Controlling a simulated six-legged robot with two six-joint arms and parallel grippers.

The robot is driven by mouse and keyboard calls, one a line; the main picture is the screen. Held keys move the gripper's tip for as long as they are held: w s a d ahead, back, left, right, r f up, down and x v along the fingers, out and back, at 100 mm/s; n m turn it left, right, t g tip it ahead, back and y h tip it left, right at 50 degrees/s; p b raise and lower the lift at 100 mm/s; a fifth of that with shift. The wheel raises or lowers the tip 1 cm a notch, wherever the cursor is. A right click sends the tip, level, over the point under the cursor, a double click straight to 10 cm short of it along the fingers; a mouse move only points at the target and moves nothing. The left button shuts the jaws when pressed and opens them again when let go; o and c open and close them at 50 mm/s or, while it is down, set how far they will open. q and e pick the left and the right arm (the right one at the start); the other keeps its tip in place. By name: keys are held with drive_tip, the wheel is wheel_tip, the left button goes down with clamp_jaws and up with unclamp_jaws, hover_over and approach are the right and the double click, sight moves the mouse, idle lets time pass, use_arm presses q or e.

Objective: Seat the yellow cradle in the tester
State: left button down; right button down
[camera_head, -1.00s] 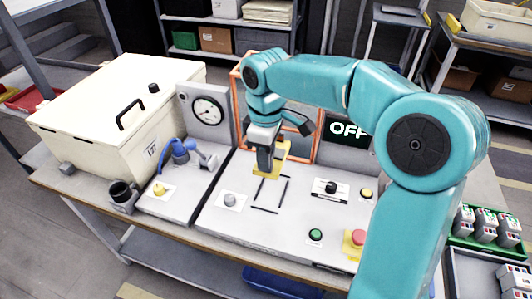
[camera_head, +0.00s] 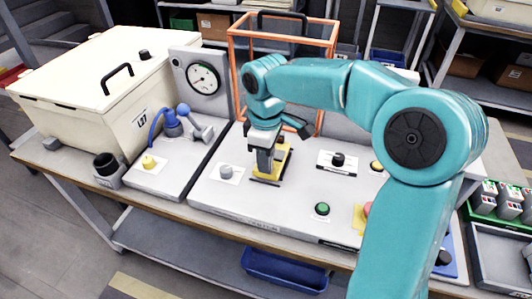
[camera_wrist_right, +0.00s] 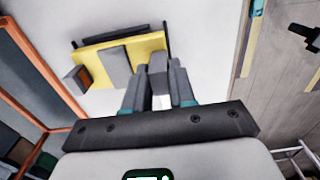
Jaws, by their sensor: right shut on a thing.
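The yellow cradle (camera_head: 284,160) is at the black marked outline on the grey tester (camera_head: 215,200). It looks low at the surface, but my gripper hides part of it, and I cannot tell whether it sits flat. My right gripper (camera_head: 264,168) comes down from above and is shut on the cradle. In the right wrist view, the cradle (camera_wrist_right: 90,62) is a yellow plate with grey blocks, and black strips lie along its edges. The right gripper's fingers (camera_wrist_right: 158,80) meet at a grey part of it. My left gripper is not in view.
An orange frame (camera_head: 232,85) stands behind the cradle. A grey knob (camera_head: 226,172), green button (camera_head: 322,209) and black knob (camera_head: 338,159) surround it. A cream lidded box (camera_head: 100,85) and a dial gauge (camera_head: 203,79) stand left. A green crate (camera_head: 487,204) is at right.

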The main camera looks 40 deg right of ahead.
drive_tip(key=shift+f, duration=0.1)
idle(0.5)
idle(0.6)
drive_tip(key=shift+f, duration=0.4)
idle(0.6)
idle(0.4)
drive_tip(key=c, duration=0.9)
unclamp_jaws()
drive_tip(key=shift+s, duration=0.1)
drive_tip(key=shift+o, duration=0.2)
drive_tip(key=shift+f, duration=0.1)
wheel_tip(320, 180, up, 16)
drive_tip(key=p, duration=0.3)
drive_tip(key=shift+a+r+p, duration=0.2)
drive_tip(key=shift+r+p, duration=0.05)
drive_tip(key=shift+p, duration=0.15)
